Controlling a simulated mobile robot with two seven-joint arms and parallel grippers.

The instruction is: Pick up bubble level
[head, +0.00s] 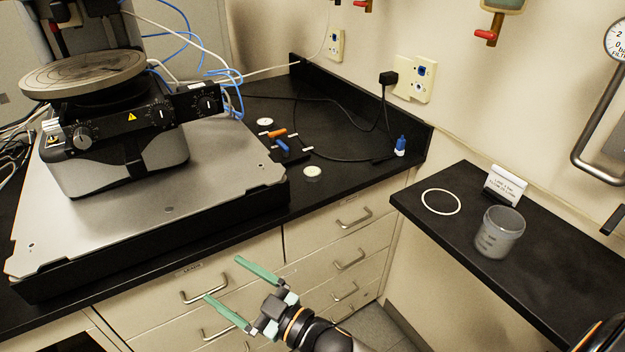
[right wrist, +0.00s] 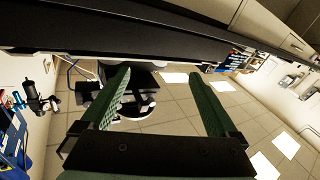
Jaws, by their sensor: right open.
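A small round disc with a pale face (head: 312,171) lies flat on the black counter, near its front edge. It looks like the bubble level, but it is too small to be certain. A second small round piece with a white face (head: 265,122) lies farther back. My right gripper (head: 222,278) is open and empty, with green fingers spread in front of the drawers, below and left of the disc. Its fingers also show in the right wrist view (right wrist: 159,72) with nothing between them. My left gripper is not in view.
The stylus profiler (head: 115,150) stands on a grey plate (head: 225,165) at left. Orange- and blue-handled tools (head: 283,146), cables and a blue-capped bottle (head: 400,146) are on the counter. A lower shelf (head: 545,265) at right holds a ring, sign and jar (head: 499,232). Drawer handles (head: 205,289) protrude.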

